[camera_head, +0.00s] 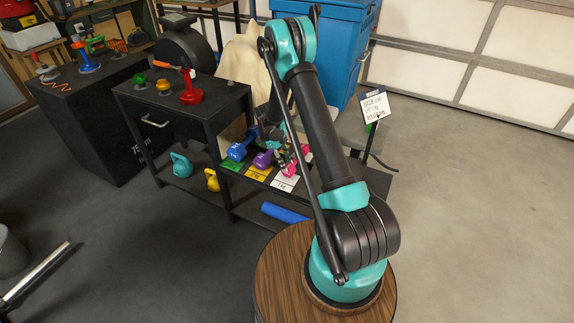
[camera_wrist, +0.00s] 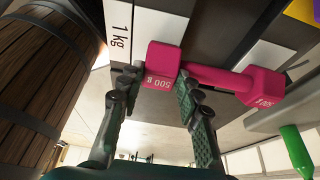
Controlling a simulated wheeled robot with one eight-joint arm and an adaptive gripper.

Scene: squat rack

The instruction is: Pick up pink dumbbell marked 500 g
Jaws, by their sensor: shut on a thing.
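The pink dumbbell marked 500 g (camera_wrist: 214,75) has two blocky heads and a thin handle. Its marked left head lies between the two fingers of my gripper (camera_wrist: 160,84) in the wrist view. The fingers are shut on that head, and the handle and other head extend to the right. In the head view the dumbbell (camera_head: 288,169) is partly hidden by my gripper (camera_head: 283,158), at the right end of the low shelf near a white 1 kg card (camera_head: 285,183). Whether it touches the shelf is unclear.
A purple dumbbell (camera_head: 264,159) and a blue dumbbell (camera_head: 240,147) stand close to the left on the shelf (camera_head: 256,174). A signpost (camera_head: 375,105) stands to the right. A blue roller (camera_head: 285,213) lies below. A wooden barrel (camera_wrist: 40,85) shows in the wrist view.

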